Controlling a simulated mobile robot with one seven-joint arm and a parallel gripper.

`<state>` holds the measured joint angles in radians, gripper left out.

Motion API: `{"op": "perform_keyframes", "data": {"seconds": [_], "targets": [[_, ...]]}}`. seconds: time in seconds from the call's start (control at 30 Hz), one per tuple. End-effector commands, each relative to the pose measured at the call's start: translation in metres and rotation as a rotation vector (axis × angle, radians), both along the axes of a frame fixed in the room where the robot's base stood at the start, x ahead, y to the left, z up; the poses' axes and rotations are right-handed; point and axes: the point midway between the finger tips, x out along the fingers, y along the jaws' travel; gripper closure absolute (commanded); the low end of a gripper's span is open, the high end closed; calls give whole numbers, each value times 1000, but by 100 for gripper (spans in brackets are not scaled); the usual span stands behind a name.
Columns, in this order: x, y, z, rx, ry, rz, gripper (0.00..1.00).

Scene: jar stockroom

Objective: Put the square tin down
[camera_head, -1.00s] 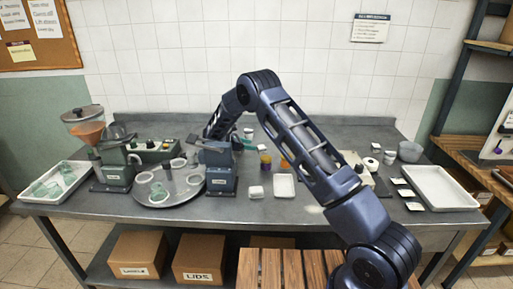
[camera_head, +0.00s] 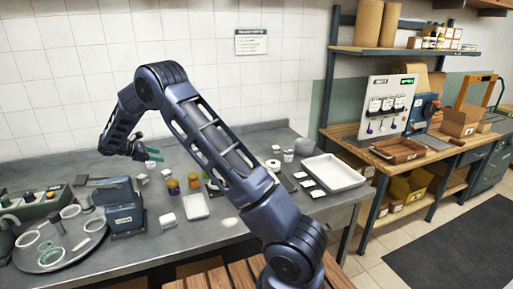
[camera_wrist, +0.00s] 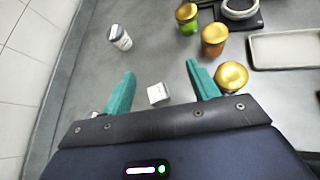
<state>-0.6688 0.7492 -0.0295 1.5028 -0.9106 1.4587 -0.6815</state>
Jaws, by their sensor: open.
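A small white square block, which looks like the square tin (camera_wrist: 158,94), stands on the grey table. In the wrist view it shows between and beyond the fingertips, apart from both. In the head view it appears as a small pale shape (camera_head: 142,179) just below my gripper. My gripper (camera_head: 150,154) has teal fingers; in the wrist view my gripper (camera_wrist: 160,80) is spread wide with nothing between its fingers. It hangs above the back part of the table.
A labelled white jar (camera_wrist: 120,38) and gold-lidded jars (camera_wrist: 213,36) stand close by; one lid (camera_wrist: 231,76) is beside the right finger. A pale tray (camera_head: 195,207), a turntable (camera_head: 58,241) and a large white tray (camera_head: 333,173) occupy the table. The wall is behind.

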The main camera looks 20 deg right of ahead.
Motion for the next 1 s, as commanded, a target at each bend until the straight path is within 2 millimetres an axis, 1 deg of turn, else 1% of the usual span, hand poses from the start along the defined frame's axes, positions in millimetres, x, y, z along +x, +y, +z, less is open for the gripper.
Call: {"op": "perform_keyframes", "data": {"seconds": [0.03, 0.1, 0.27, 0.37, 0.5, 0.67, 0.8, 0.87, 1.0], "targets": [[-4, -16, 17, 34, -14, -31, 40], [-11, -35, 35, 82, -35, -73, 40], [-31, -79, 74, 188, -83, -174, 40], [-46, -105, 97, 252, -117, -236, 40], [-72, -140, 126, 343, -164, -325, 40], [-105, -177, 154, 442, -224, -429, 40], [-137, -207, 175, 530, -278, -519, 40], [-151, -218, 183, 567, -304, -558, 40], [-186, -243, 199, 652, -361, -649, 40]]}}
